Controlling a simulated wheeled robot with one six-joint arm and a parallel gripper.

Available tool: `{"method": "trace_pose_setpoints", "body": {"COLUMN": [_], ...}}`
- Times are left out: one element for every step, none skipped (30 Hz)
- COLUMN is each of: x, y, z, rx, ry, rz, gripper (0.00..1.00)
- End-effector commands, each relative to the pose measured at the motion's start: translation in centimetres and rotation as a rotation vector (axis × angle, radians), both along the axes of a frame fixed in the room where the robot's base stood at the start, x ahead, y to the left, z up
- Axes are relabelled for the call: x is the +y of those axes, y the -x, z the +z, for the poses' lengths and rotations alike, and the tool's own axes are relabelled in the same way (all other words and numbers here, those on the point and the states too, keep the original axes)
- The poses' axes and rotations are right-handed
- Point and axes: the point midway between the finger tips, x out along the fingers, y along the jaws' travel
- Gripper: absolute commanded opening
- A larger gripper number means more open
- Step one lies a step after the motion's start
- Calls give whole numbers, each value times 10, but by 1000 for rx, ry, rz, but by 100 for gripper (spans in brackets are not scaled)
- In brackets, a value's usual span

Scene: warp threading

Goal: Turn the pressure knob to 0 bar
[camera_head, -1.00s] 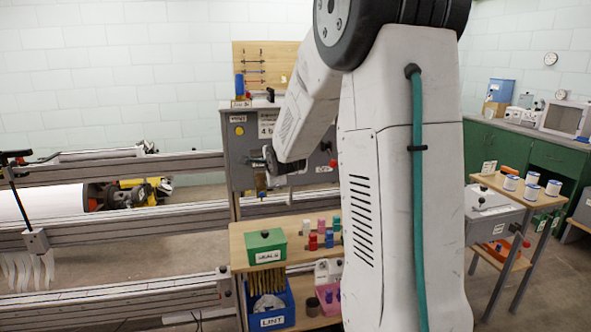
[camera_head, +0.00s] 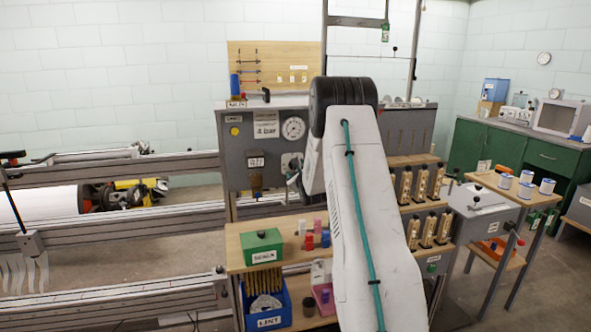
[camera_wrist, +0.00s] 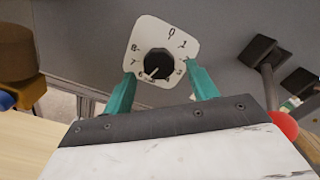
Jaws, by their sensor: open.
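The pressure knob (camera_wrist: 158,63) is black and round, on a white dial plate (camera_wrist: 175,32) with numbers around it and 0 at the top. A pale mark on the knob points to the lower left, near the 6. My gripper (camera_wrist: 160,69) is open, with one teal finger on each side of the knob in the wrist view. I cannot tell whether the fingers touch it. In the head view the dial plate (camera_head: 289,160) shows on the grey panel, partly hidden by my gripper and arm. A round gauge (camera_head: 293,128) and a "4 bar" sign (camera_head: 266,124) are above it.
In the wrist view a brown round part (camera_wrist: 16,52) is at the left, a black handle (camera_wrist: 258,55) at the right, and a red ball-shaped part (camera_wrist: 284,124) beside my gripper. A shelf with a green box (camera_head: 262,246) and a blue bin (camera_head: 268,308) stands below the panel.

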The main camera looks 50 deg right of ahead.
Motion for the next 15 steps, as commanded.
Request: {"method": "trace_pose_setpoints", "body": {"x": [-3, -5, -6, -7, -8, -9, -9, -10, -10, -10, -10, -10, -10, -10, -10], "y": [-5, -8, -11, -12, -14, -15, -15, -16, -16, -16, -16, -16, -16, -16, -16], "z": [0, 0, 0, 0, 0, 0, 0, 0, 0, 0, 0, 0, 0, 0, 0], "rx": [-1, -1, -1, 0, 1, 1, 1, 1, 1, 1, 1, 1, 1, 1, 1], "ry": [0, 1, 1, 0, 0, 0, 0, 0, 0, 0, 0, 0, 0, 0, 0], "rz": [1, 0, 0, 0, -1, -1, -1, -1, -1, -1, -1, -1, -1, -1, -1], "gripper": [58, 58, 58, 58, 58, 58, 58, 58, 58, 58, 58, 58, 58, 58, 47]}}
